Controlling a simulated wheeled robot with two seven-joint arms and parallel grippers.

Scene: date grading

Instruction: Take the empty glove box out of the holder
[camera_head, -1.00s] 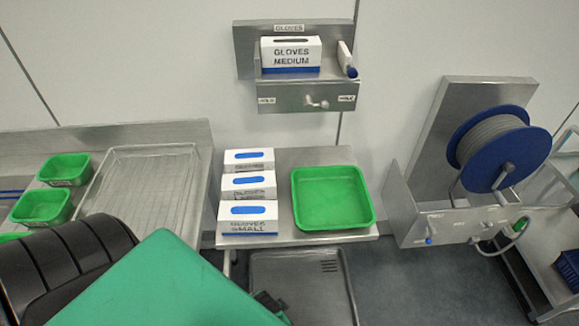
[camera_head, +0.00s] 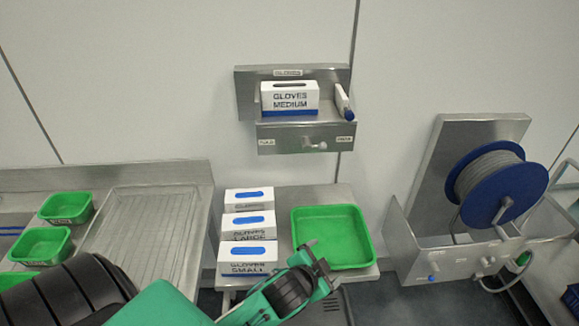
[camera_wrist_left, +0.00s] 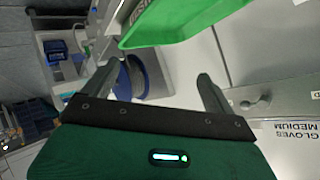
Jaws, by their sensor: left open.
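The white glove box marked GLOVES MEDIUM (camera_head: 289,100) sits upright in the steel wall holder (camera_head: 291,137). Its top slot looks dark, with no blue showing. In the left wrist view, part of this box (camera_wrist_left: 297,132) shows at the lower right edge, beside the holder's front plate (camera_wrist_left: 277,101). My left gripper (camera_head: 322,264) is open and empty, below the holder and in front of the green tray. Its two fingers (camera_wrist_left: 155,78) are spread in the wrist view, with nothing between them. My right gripper is not in view.
Three white glove boxes with blue slots, the front one marked SMALL (camera_head: 247,260), stand on a steel shelf left of the green tray (camera_head: 372,252). A blue hose reel (camera_head: 502,188) is at right. Green bins (camera_head: 66,207) stand at left.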

